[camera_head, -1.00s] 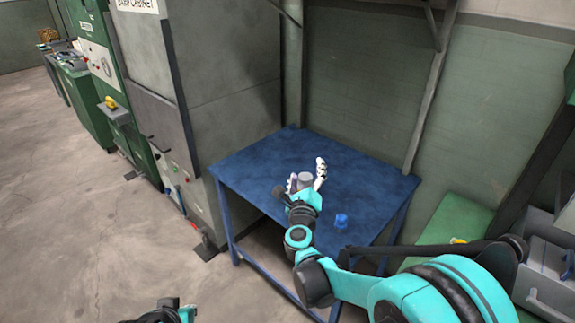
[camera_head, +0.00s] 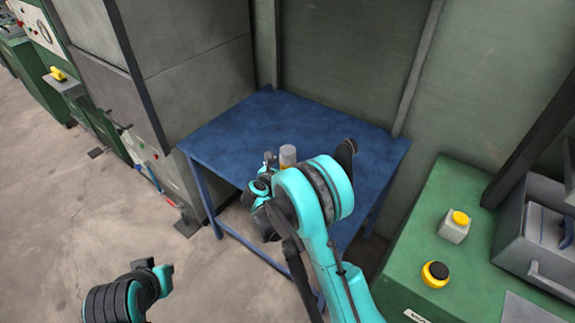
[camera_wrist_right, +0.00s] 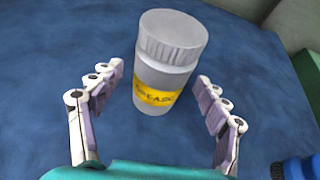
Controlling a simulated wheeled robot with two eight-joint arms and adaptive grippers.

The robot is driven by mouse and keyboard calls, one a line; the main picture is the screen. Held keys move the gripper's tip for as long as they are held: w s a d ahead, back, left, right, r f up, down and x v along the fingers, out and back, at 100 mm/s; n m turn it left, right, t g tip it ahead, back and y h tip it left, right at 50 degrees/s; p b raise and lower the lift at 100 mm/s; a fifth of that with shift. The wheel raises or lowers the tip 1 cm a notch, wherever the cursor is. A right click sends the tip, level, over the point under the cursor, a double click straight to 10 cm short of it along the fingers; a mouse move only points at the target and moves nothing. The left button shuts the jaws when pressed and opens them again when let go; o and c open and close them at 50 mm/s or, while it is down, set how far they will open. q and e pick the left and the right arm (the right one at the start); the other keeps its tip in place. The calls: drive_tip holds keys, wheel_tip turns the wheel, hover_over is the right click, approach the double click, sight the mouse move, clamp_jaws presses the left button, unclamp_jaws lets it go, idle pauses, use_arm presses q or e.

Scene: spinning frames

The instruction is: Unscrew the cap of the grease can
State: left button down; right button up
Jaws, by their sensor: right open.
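The grease can (camera_wrist_right: 165,70) is a grey can with a yellow label, upright on the blue table (camera_wrist_right: 60,40). Its grey ribbed cap (camera_wrist_right: 172,37) sits on top. In the head view only the upper part of the can (camera_head: 288,155) shows above my arm. My right gripper (camera_wrist_right: 160,76) is open, with one finger set on each side of the can and gaps left between them. In the head view my right gripper (camera_head: 272,164) is mostly hidden behind its own arm. My left gripper (camera_head: 158,272) is low at the left, away from the table; its jaws are unclear.
A blue object (camera_wrist_right: 298,168) is at the lower right of the wrist view. A green bench (camera_head: 415,270) at the right holds a grey box with a yellow button (camera_head: 455,226) and a yellow-black round item (camera_head: 435,273). A grey cabinet (camera_head: 190,70) stands left; the table's back is clear.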

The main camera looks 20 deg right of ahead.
sight(285, 156)
drive_tip(key=shift+x, duration=1.05)
drive_tip(key=shift+s+a, duration=0.1)
drive_tip(key=shift+r, duration=0.1)
drive_tip(key=c, duration=1.6)
drive_tip(key=shift+c, duration=0.2)
drive_tip(key=shift+r, duration=0.1)
wheel_tip(285, 156, up, 5)
drive_tip(key=shift+f+p, duration=0.2)
drive_tip(key=shift+p, duration=1)
drive_tip(key=s+d+r+p, duration=0.3)
drive_tip(key=s+d+r, duration=0.3)
drive_tip(key=s+d, duration=0.1)
drive_tip(key=shift+s+d, duration=0.35)
drive_tip(key=shift+d, duration=0.55)
